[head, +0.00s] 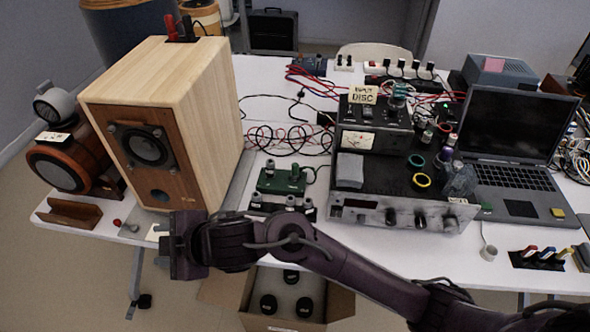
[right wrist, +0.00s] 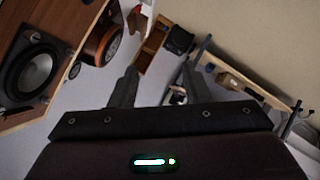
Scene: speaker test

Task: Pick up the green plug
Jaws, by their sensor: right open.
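I cannot make out a clear green plug in either view. A small green piece (head: 487,208) lies at the laptop's front left corner, too small to identify. A green box (head: 282,181) with dark knobs or plugs on top sits mid-table. My right gripper (head: 172,246) is at the table's front edge, before the wooden speaker (head: 205,105), far left of the green piece. In the right wrist view its two fingers (right wrist: 158,88) are apart with nothing between them. My left gripper is not in view.
An amplifier stack (head: 400,215) and laptop (head: 515,140) fill the right side. A dark rack (head: 540,262) holds coloured pieces at front right. Loose cables (head: 290,140) lie behind the green box. An open cardboard box (head: 340,303) is below the front edge. A wooden holder (head: 68,213) is at left.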

